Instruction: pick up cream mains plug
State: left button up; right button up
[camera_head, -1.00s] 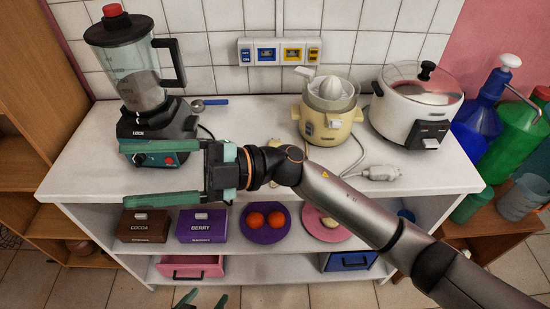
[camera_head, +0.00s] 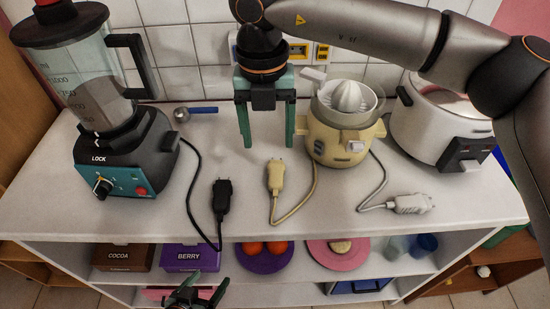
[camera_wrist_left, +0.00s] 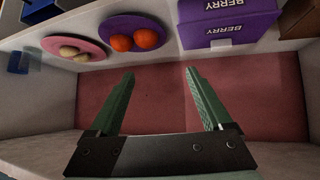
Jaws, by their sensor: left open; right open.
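The cream mains plug (camera_head: 276,176) lies on the white counter, its cream cord running to the cream citrus juicer (camera_head: 338,142). My right gripper (camera_head: 267,144) points down with open, empty fingers, just behind the plug in the head view; its height above the counter is hard to tell. My left gripper (camera_head: 203,288) is low in front of the shelf. In the left wrist view it (camera_wrist_left: 160,88) is open and empty, facing the lower shelves.
A black plug (camera_head: 221,196) lies left of the cream one, and a grey-white plug (camera_head: 411,203) lies right. The blender (camera_head: 120,150) stands left and the rice cooker (camera_head: 436,130) right. A blue-handled scoop (camera_head: 196,111) lies behind. The shelf below holds a purple BERRY box (camera_wrist_left: 228,22) and plates.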

send_over(276, 181)
jog(key=a, duration=0.1)
notch_tip(276, 181, down, 7)
jog(key=shift+r, duration=0.1)
jog(key=shift+d+f+p, duration=0.2)
jog(key=shift+d+f, duration=0.05)
jog(key=shift+f, duration=1.15)
jog(key=shift+d+f+p, duration=0.2)
jog(key=shift+f, duration=1.15)
jog(key=shift+c, duration=0.3)
grip_shut()
